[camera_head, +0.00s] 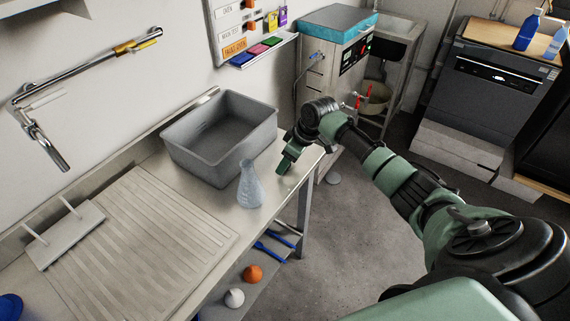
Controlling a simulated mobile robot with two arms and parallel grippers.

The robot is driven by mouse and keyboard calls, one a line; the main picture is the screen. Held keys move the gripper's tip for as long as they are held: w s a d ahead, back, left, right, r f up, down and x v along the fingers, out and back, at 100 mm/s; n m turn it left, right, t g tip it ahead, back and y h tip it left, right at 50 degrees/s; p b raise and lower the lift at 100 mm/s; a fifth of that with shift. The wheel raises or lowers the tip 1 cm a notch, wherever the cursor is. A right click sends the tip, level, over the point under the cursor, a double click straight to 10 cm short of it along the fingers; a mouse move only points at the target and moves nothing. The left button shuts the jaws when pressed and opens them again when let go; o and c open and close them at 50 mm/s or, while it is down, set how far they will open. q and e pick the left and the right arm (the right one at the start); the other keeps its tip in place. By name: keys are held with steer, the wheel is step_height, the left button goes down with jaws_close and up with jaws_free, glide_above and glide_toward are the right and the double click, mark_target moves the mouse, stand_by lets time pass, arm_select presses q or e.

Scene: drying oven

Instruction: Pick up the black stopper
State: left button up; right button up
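I cannot make out a black stopper anywhere in the head view; it may be hidden behind my gripper or too small to tell. My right gripper (284,168) reaches in from the right and points down over the right end of the bench (222,213). Its green fingers are small here, and I cannot see whether they are open or shut or hold anything. A clear conical flask (250,188) stands upright on the bench just left of the gripper, apart from it. My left gripper is not in view.
A grey basin (220,138) sits on the bench behind the flask. A grooved draining board (145,240) and a white rack with pegs (62,237) lie to the left. An orange item (252,273) and a white item (234,298) are on a lower shelf. Open floor lies right of the bench.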

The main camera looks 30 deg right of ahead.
jaws_close()
stand_by(0.3)
